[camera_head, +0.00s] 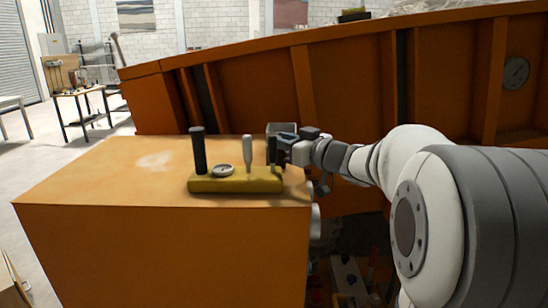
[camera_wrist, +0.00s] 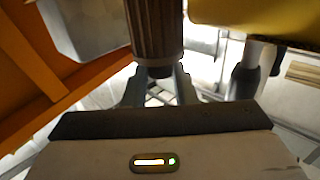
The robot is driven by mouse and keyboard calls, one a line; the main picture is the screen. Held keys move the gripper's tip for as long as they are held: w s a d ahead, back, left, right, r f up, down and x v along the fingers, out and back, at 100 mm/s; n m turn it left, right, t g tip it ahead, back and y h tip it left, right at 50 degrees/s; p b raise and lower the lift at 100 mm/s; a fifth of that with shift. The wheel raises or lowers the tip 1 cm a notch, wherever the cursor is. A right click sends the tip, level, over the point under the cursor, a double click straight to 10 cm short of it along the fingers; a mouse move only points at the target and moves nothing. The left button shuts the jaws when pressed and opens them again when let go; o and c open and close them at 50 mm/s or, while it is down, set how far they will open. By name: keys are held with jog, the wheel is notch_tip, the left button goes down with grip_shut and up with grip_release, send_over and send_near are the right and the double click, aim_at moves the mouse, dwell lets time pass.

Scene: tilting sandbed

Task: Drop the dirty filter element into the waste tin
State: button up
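My gripper (camera_wrist: 157,78) has its two fingers on either side of the dark end of a ribbed brown-grey cylinder, the dirty filter element (camera_wrist: 155,28). The gripper appears shut on it; the exact contact is partly hidden. In the head view the element (camera_head: 271,150) is a dark upright shape beside my gripper (camera_head: 278,150), at the right end of a yellow block (camera_head: 235,185). In the wrist view the element and the block (camera_wrist: 240,15) show side by side. A grey open-topped box, probably the waste tin (camera_head: 282,128), stands just behind the gripper.
The block carries a black cylinder (camera_head: 198,152), a round gauge-like disc (camera_head: 222,170) and a grey handle (camera_head: 248,152). It stands on an orange cabinet (camera_head: 120,180), whose left top is clear. The orange sandbed wall (camera_head: 350,80) rises behind.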

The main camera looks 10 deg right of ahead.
grip_shut()
